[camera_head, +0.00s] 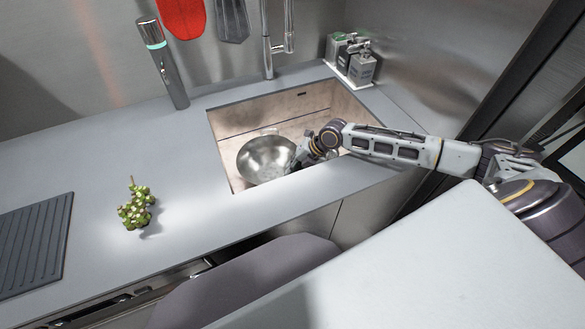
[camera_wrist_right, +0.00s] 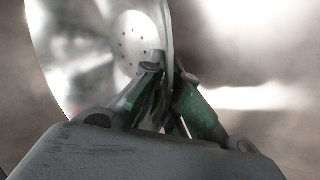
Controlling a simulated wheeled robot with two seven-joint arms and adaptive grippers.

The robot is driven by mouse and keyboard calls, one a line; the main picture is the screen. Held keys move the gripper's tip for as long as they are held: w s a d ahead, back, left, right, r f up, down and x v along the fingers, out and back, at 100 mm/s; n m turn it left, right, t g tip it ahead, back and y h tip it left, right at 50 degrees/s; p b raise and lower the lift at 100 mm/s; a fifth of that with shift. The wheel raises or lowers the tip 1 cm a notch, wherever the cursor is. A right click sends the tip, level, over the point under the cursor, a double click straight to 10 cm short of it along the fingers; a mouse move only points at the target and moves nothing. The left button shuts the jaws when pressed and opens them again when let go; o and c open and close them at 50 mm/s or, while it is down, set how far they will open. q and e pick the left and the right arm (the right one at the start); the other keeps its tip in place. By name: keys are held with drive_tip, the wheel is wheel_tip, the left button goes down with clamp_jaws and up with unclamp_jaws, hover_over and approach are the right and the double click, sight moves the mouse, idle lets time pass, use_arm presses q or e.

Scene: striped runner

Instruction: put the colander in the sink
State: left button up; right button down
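The colander (camera_head: 264,157), a shiny metal bowl, is inside the opening of the sink (camera_head: 312,104), towards its front left. I cannot tell whether it touches the sink floor. My right gripper (camera_head: 298,161) reaches into the sink from the right and is at the colander's right rim. In the right wrist view, the fingers of the right gripper (camera_wrist_right: 168,75) pinch the rim of the colander (camera_wrist_right: 85,55), one on each side of its wall. Small holes show in the colander. My left gripper is not in view.
A faucet (camera_head: 268,45) stands behind the sink. Several canisters (camera_head: 352,58) stand on a tray at the back right. A tall dark cylinder (camera_head: 166,70) stands behind left.

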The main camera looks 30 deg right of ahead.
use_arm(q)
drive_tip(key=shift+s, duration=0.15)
use_arm(e)
drive_tip(key=c, duration=1.6)
unclamp_jaws()
drive_tip(key=shift+c, duration=0.2)
drive_tip(key=shift+s+d+r, duration=0.1)
drive_tip(key=shift+r, duration=0.05)
drive_tip(key=shift+v, duration=1.55)
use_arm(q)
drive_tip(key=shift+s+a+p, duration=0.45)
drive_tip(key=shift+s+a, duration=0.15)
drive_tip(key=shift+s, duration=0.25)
use_arm(e)
drive_tip(key=v, duration=0.8)
drive_tip(key=shift+r, duration=0.25)
drive_tip(key=shift+s+d, duration=0.1)
drive_tip(key=shift+d, duration=0.05)
